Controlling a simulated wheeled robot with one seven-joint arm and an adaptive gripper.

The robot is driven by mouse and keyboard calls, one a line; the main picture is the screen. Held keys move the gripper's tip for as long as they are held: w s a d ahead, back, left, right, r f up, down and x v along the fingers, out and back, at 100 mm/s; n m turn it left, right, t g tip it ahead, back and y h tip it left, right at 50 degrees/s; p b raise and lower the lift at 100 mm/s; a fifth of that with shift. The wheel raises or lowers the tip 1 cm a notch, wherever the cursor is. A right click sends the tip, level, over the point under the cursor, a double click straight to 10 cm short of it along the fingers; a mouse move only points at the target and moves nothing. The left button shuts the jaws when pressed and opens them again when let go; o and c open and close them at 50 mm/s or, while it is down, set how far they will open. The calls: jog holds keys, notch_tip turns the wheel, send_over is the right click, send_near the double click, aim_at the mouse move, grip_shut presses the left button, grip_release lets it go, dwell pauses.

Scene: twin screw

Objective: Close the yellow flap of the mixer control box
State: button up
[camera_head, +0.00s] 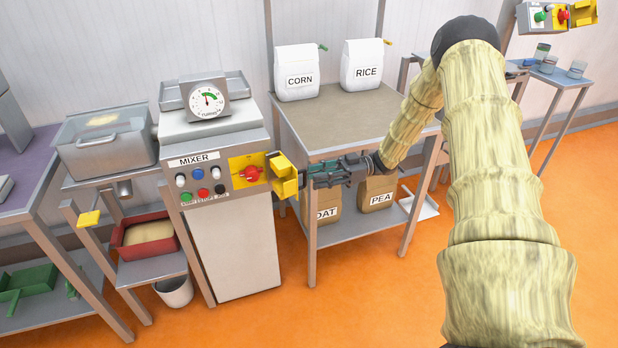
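The mixer control box (204,188) is the sloped grey panel marked MIXER, with several buttons and a red rotary switch (251,174) on a yellow plate. The yellow flap (284,179) stands open at the right edge of the box, swung away from the switch. My gripper (309,174) is just right of the flap and points left at it. Its fingertips are at or very near the flap's right side; I cannot tell if they touch. The fingers are small here, and their gap is not clear.
A table (353,113) with CORN (297,72) and RICE (362,65) bags stands right of the mixer, under and behind my gripper. Its lower shelf holds OAT and PEA (377,193) bags. A red tray (147,240) sits at left. Orange floor is clear in front.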

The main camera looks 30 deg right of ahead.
jog(key=shift+x, duration=1.6)
grip_shut()
